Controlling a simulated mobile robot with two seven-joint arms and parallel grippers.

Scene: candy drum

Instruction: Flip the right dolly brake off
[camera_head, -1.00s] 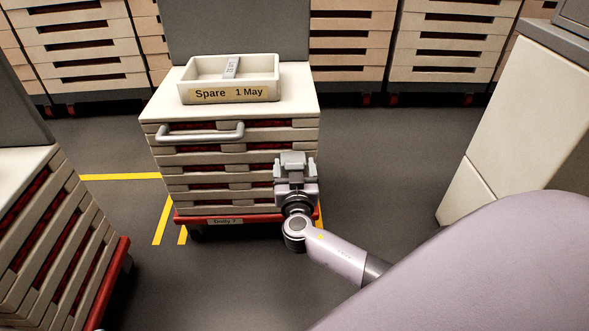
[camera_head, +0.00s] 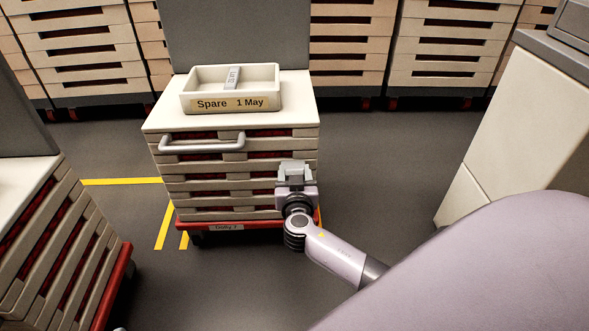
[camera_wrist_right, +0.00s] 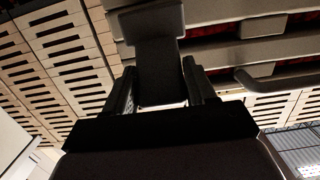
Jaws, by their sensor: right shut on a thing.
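The right dolly (camera_head: 240,224) is a low red frame at floor level under a stack of cream trays. No brake can be made out on it; my right arm covers its right front corner. My right gripper (camera_head: 295,172) is in front of the stack's lower right side. In the right wrist view, the fingers of that gripper (camera_wrist_right: 160,85) are around a dark piece (camera_wrist_right: 150,45) with a broad flat end. I cannot tell from its shape what it is. My left gripper is not in view.
Another red dolly (camera_head: 120,275) stands at left. A cream cabinet (camera_head: 520,120) is at right. Tray stacks line the back. Grey floor with yellow lines lies between.

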